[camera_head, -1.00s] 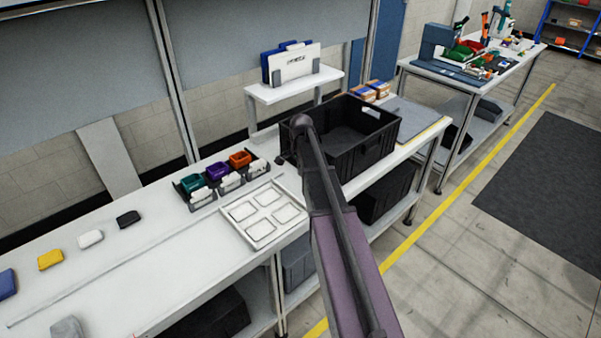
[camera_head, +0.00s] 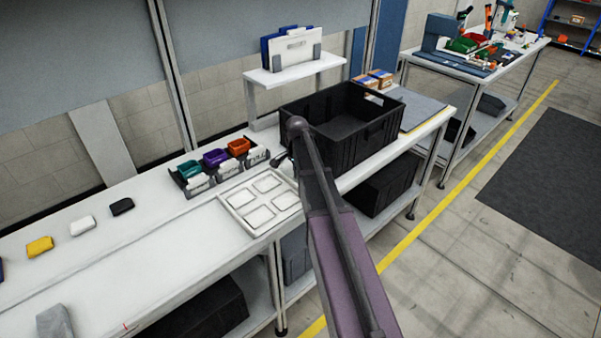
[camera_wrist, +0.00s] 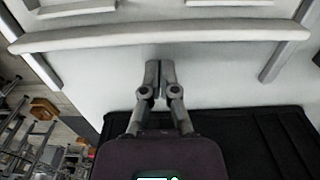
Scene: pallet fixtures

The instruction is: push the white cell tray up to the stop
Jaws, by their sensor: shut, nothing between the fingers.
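The white cell tray (camera_head: 238,216), with four square recesses, lies flat on the bench beside the row of coloured bins. In the wrist view its near rim (camera_wrist: 150,38) crosses the top of the picture. My gripper (camera_wrist: 158,66) is shut and empty. Its fingertips point at this rim from the side of the black crate, a short gap of white bench apart in the picture. In the head view my arm hides most of the gripper. Grey strips (camera_wrist: 287,45) flank the tray in the wrist view. I cannot make out which part is the stop.
A black crate (camera_head: 362,150) stands right of the tray, close to my arm. Teal, purple and orange bins (camera_head: 214,158) sit behind the tray. Black, white and yellow pieces (camera_head: 40,246) lie farther left. The bench left of the tray is mostly clear.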

